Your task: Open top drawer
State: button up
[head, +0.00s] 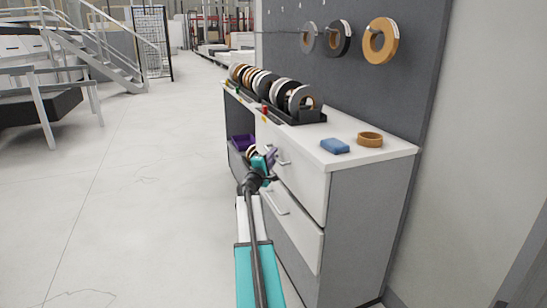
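The top drawer (305,183) is the upper white front of the cabinet at the right in the head view. It looks closed, in line with the cabinet side. Its bar handle (284,160) is partly hidden by my gripper. My gripper (272,158) is at the left end of this handle, close in front of the drawer face. I cannot tell whether its fingers touch or surround the handle, or whether they are open. The lower drawer (300,238) also looks closed, with its handle (276,203) below my gripper.
More rolls (380,41) hang on the grey panel above. A purple bin (241,143) sits at the cabinet's far end.

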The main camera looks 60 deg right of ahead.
grip_shut()
jog(key=shift+d, duration=0.1)
jog(key=shift+s, duration=0.1)
dwell(0.3)
